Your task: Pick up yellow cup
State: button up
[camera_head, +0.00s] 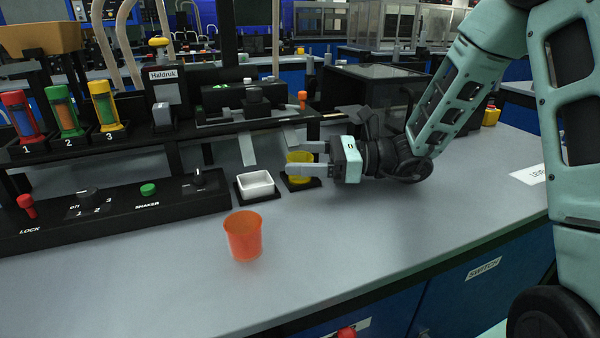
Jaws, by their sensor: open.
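The yellow cup (299,171) stands upright on a small dark pad on the grey bench, right of the white dish. My gripper (288,156) reaches in from the right, with its fingers pointing left. The fingers are open. One passes across the front of the cup and the other lies near its far upper side, so the cup's middle is partly hidden. I cannot tell whether either finger touches the cup.
An orange cup (243,236) stands nearer on the bench. A white square dish (256,185) sits left of the yellow cup. A black control panel (120,212) and a dispenser rack with coloured tubes (66,119) are at the left. The front right bench top is clear.

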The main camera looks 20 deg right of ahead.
jog(key=shift+w+a, duration=0.1)
jog(key=shift+a, duration=0.15)
jog(key=c, duration=1.1)
jog(key=shift+o, duration=0.2)
